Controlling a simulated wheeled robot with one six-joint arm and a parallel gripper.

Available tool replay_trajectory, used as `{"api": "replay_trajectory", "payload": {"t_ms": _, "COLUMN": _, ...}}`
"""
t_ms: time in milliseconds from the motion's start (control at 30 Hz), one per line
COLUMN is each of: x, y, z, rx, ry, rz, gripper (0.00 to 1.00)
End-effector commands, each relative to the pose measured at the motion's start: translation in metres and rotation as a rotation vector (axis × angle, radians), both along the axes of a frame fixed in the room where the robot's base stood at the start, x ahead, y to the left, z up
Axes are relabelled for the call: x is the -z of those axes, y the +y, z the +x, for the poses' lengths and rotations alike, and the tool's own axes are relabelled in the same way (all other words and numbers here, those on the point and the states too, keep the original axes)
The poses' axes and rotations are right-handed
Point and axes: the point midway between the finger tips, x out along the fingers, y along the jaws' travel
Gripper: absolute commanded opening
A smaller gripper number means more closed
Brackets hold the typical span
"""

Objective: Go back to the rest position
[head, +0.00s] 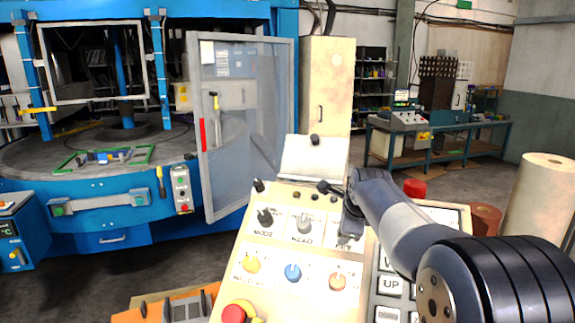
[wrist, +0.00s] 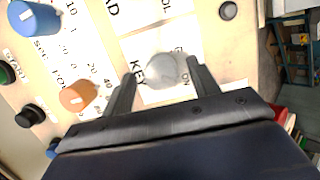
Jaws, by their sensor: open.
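My gripper (head: 349,222) is over the upper right part of a cream control console (head: 312,262) in the head view. In the wrist view my gripper (wrist: 161,70) is open. Its two dark fingers show on either side of a round grey key knob (wrist: 165,72), on a white plate marked KEY and ON. I cannot tell whether the fingers touch the knob or stand above it. In the head view my gripper and arm largely hide this knob.
The console carries an orange knob (head: 338,282), a blue knob (head: 292,272), a yellow knob (head: 251,264) and a red button (head: 233,314). A raised lid (head: 313,157) stands at its back. A blue machine (head: 100,205) with an open door (head: 245,130) is at left.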

Motion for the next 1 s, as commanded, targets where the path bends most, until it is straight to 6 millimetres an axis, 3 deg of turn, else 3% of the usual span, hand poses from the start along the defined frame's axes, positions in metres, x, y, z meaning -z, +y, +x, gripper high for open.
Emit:
{"api": "replay_trajectory", "payload": {"t_ms": 200, "x": 0.018, "y": 0.001, "z": 0.014, "rx": -0.003, "ry": 0.001, "rz": -0.002, "gripper": 0.57}}
{"api": "replay_trajectory", "payload": {"t_ms": 800, "x": 0.018, "y": 0.001, "z": 0.013, "rx": -0.005, "ry": 0.001, "rz": -0.003, "gripper": 0.57}}
{"api": "replay_trajectory", "payload": {"t_ms": 1000, "x": -0.007, "y": 0.000, "z": -0.005, "rx": 0.001, "ry": -0.006, "rz": 0.000, "gripper": 0.57}}
